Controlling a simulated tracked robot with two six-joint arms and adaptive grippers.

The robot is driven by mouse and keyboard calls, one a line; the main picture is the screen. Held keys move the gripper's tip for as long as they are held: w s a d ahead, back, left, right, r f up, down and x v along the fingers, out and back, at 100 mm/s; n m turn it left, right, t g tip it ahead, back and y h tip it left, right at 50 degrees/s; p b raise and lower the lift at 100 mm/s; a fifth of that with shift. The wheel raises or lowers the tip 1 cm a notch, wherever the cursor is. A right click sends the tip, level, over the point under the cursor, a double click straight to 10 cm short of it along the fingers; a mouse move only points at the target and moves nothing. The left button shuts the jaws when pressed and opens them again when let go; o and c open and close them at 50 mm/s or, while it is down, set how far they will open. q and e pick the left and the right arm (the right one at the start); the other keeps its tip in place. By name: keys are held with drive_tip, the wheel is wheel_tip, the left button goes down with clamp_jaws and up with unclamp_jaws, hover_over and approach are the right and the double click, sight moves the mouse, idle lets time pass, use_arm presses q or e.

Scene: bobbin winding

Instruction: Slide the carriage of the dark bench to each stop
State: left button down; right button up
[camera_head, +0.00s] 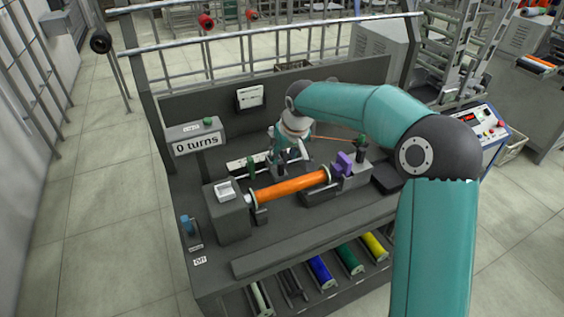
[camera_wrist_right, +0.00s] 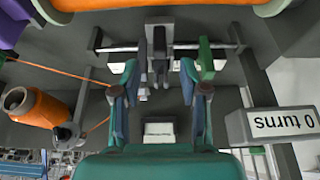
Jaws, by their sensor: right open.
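The dark bench (camera_head: 215,265) carries an orange bobbin (camera_head: 290,187) along its front. Behind the bobbin runs a rail, clearer in the wrist view (camera_wrist_right: 112,47), with a small dark grey carriage (camera_wrist_right: 159,62) on it. My right gripper (camera_wrist_right: 158,80) is open, one finger on each side of the carriage; gaps show between fingers and carriage. In the head view my right gripper (camera_head: 287,162) largely hides the carriage. A green block (camera_wrist_right: 207,60) stands by the rail, close to one finger. White labels (camera_wrist_right: 190,67) lie along the rail. My left gripper is out of view.
A sign reading "0 turns" (camera_head: 196,146) stands at the bench's back left. An orange thread (camera_head: 335,139) stretches across the back, near my gripper. An orange spool (camera_wrist_right: 38,108) stands beside the rail. A purple part (camera_head: 344,161) is at the bobbin's right end.

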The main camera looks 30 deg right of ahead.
drive_tip(key=v, duration=0.5)
idle(0.4)
